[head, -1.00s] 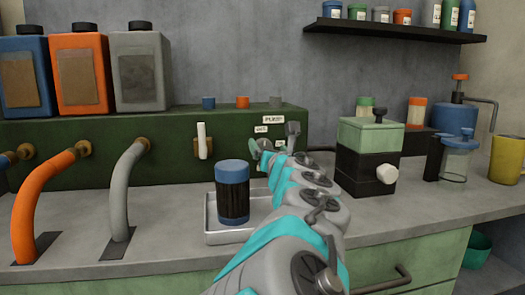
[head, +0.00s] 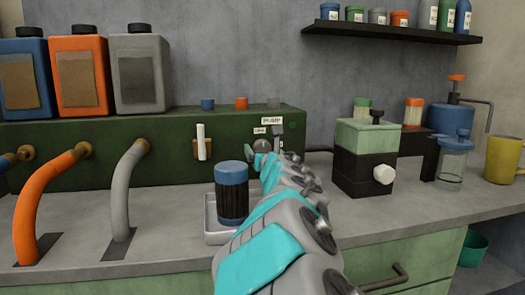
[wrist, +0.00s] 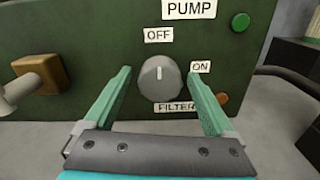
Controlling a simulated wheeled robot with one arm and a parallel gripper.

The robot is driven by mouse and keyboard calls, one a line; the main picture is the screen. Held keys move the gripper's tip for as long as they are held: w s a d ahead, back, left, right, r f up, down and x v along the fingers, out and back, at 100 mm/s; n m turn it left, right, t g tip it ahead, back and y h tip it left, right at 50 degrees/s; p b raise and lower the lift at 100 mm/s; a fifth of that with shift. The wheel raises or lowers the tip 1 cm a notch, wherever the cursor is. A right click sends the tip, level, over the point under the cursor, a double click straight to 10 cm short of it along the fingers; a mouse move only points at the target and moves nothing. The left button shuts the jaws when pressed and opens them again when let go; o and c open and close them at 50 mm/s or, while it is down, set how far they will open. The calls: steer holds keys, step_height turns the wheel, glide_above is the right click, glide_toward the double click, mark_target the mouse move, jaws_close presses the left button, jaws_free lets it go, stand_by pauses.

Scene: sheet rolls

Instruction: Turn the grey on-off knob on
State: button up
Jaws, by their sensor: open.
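The grey round knob (wrist: 159,79) sits on the front of the dark green panel. Its light pointer line stands nearly straight up, toward the OFF label (wrist: 158,35). The ON label (wrist: 200,67) is to its right, and a FILTER label (wrist: 177,108) is below. My gripper (wrist: 158,73) is open, with one teal finger on each side of the knob and a gap showing on both sides. I cannot tell how far the fingertips are from the panel. In the head view, my arm reaches the panel and partly covers the knob (head: 262,145).
A white lever on a brass block (head: 201,143) is left of the knob. A blue-capped dark jar (head: 232,193) stands on a tray just left of my arm. A green and black box with a white knob (head: 366,155) stands to the right.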

steer(key=c, duration=1.4)
steer(key=shift+o, duration=0.2)
steer(key=shift+m, duration=0.3)
steer(key=m, duration=0.3)
steer(key=shift+m, duration=0.4)
steer(key=m, duration=0.4)
steer(key=shift+a+m, duration=0.1)
steer(key=shift+m, duration=0.2)
steer(key=m, duration=0.8)
steer(key=shift+m, duration=0.3)
steer(key=shift+r+m, duration=0.1)
steer(key=shift+m, duration=0.2)
